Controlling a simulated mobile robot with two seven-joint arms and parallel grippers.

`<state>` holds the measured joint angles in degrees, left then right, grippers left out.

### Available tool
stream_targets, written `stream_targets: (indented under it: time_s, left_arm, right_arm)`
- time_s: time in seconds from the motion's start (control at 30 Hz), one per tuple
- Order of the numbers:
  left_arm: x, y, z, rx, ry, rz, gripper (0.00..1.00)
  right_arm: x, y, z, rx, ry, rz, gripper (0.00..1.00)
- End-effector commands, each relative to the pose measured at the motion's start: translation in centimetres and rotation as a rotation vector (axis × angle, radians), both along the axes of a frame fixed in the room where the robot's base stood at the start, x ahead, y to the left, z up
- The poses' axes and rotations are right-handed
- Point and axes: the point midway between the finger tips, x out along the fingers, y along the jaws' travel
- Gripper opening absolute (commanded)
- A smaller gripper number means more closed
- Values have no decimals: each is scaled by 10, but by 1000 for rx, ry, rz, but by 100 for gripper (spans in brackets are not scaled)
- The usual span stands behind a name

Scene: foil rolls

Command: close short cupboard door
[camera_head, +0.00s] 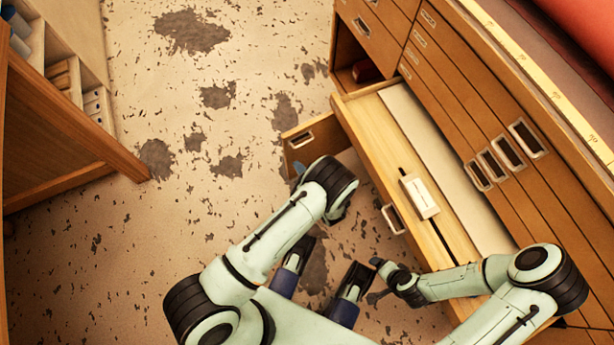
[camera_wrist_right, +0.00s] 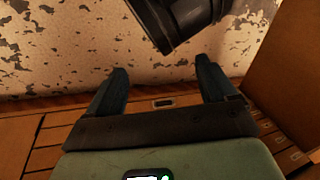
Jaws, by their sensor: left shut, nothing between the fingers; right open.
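The short cupboard door appears to be the small wooden panel (camera_head: 318,136) with a metal pull, standing out from the cabinet (camera_head: 455,75) low beside the pulled-out drawer (camera_head: 365,122). Its right part is hidden by the drawer. My left gripper (camera_head: 298,172) is just below the panel's left end in the head view, mostly hidden by my dark wrist. I cannot tell whether it touches the panel. My right gripper (camera_head: 376,280) is left of the drawer front, lower in the picture. In the right wrist view its fingers (camera_wrist_right: 162,88) are spread, with nothing between them.
The long drawer juts over the floor and holds a pale box (camera_head: 420,196). A dark opening with a red object (camera_head: 366,71) shows in the cabinet. A wooden shelf unit (camera_head: 70,125) stands at the left. The stained floor (camera_head: 220,140) between is clear.

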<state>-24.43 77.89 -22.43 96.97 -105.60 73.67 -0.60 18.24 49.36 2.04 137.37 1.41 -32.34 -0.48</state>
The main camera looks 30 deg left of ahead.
Motion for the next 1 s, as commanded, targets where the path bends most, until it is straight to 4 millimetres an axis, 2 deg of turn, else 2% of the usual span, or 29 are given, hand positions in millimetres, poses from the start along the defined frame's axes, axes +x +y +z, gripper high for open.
stream_targets:
  time_s: [0.1, 0.33, 1.0]
  left_arm:
    - [13, 20, -6, 0, -2, 4, 0]
    - [27, 41, -5, -1, -1, 3, 0]
    - [30, 47, -4, 0, 1, -4, 0]
  right_arm:
    - [7, -4, -6, -10, -18, -8, 85]
    - [13, -7, -10, -17, -34, -14, 85]
    - [15, -8, -10, -19, -38, -16, 85]
